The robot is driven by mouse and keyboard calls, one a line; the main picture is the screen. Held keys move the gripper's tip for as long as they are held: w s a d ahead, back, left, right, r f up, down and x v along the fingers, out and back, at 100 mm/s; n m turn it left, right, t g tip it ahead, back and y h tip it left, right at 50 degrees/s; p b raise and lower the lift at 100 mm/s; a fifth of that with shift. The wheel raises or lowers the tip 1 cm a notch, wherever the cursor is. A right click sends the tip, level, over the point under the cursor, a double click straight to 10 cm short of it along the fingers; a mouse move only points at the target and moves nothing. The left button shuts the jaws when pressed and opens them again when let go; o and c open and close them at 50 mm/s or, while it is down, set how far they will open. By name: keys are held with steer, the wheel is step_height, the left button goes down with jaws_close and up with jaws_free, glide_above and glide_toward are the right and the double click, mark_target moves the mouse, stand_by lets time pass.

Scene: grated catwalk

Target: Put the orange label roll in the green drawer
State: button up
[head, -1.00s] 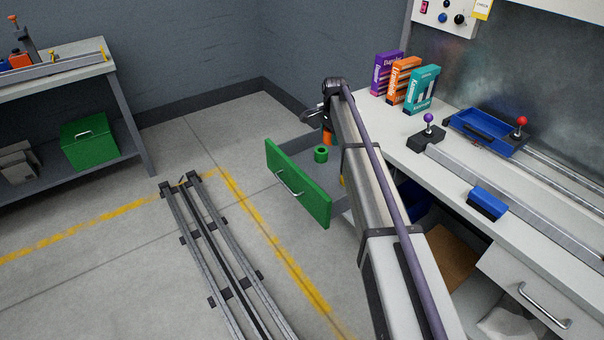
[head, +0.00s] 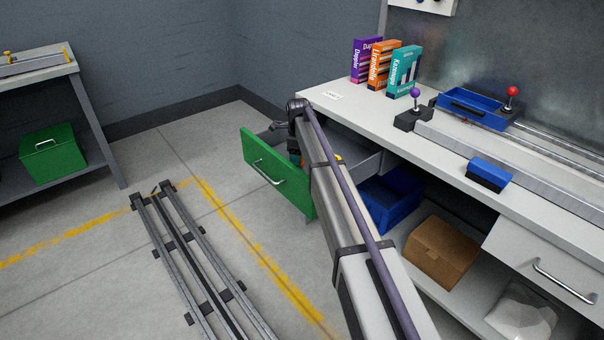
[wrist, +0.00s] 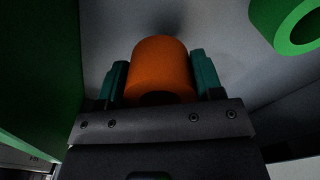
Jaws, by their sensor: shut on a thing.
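The green drawer (head: 275,178) is pulled out from under the bench, its green front facing the aisle. My gripper (wrist: 160,82) is inside the drawer opening, its teal fingers shut on the orange label roll (wrist: 160,68). The green drawer front (wrist: 35,75) rises close on the left in the wrist view. A grey drawer surface lies beyond the roll; I cannot tell whether the roll touches it. A green roll (wrist: 285,22) lies in the drawer at the upper right of the wrist view. In the head view my arm hides most of the drawer's inside.
Purple, orange and teal boxes (head: 403,72) stand on the bench (head: 345,115). A blue bin (head: 388,200) and a cardboard box (head: 440,250) sit below it. A floor rail (head: 180,245) runs left of the drawer. A green box (head: 52,155) stands on the left shelf.

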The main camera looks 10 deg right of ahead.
step_height(320, 180, down, 4)
steer(key=b, duration=0.3)
steer(key=shift+f+b, duration=0.1)
steer(key=shift+b, duration=0.3)
steer(key=shift+r+p, duration=0.3)
steer(key=shift+r, duration=0.05)
steer(key=shift+c, duration=0.4)
steer(key=shift+f+b, duration=0.3)
steer(key=o, duration=1)
steer(key=shift+r, duration=0.1)
